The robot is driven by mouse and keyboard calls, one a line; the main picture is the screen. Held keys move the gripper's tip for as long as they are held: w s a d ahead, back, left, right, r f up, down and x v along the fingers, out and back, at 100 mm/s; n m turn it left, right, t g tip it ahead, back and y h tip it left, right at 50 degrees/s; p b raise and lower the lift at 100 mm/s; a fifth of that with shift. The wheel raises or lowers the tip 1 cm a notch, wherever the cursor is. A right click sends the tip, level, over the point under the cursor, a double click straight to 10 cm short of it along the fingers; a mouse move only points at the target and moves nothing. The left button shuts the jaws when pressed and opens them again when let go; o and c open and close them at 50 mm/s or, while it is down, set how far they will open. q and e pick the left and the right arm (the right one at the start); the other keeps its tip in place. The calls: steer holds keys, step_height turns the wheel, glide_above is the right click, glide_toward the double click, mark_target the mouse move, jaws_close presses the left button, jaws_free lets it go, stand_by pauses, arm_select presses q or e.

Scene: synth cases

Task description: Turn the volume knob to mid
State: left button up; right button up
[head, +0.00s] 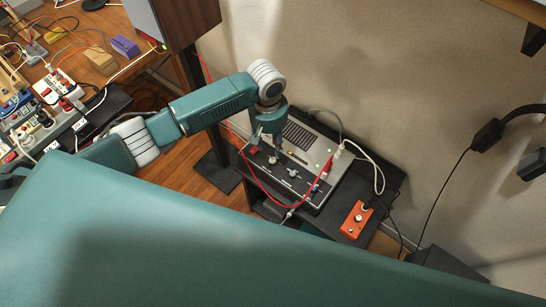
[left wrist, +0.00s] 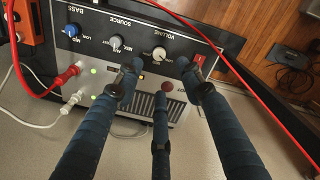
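The amplifier (head: 322,147) is a grey box with a black front panel on a dark stand. In the left wrist view, its volume knob (left wrist: 159,54) is small, round and pale, beneath the VOLUME label. Where its pointer aims is too small to tell. The source knob (left wrist: 116,43) and bass knob (left wrist: 72,31) sit left of it. My left gripper (head: 268,138) is above the panel near the red switch. In the left wrist view, its dark fingers (left wrist: 160,75) are spread and empty, with the volume knob showing between them and no clear contact. My right gripper is not in view.
A red cable (head: 262,188) loops in front of the panel, and red and white plugs sit at the amplifier's side. An orange box (head: 356,219) with a knob lies beside it. A dark wooden cabinet (head: 186,20) stands behind my left arm.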

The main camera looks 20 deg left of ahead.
mark_target(273, 159)
arm_select(q)
steer(key=f, duration=0.9)
steer(key=shift+w+d+f, duration=0.1)
steer(key=shift+d+f, duration=0.1)
steer(key=shift+f, duration=0.15)
jaws_close()
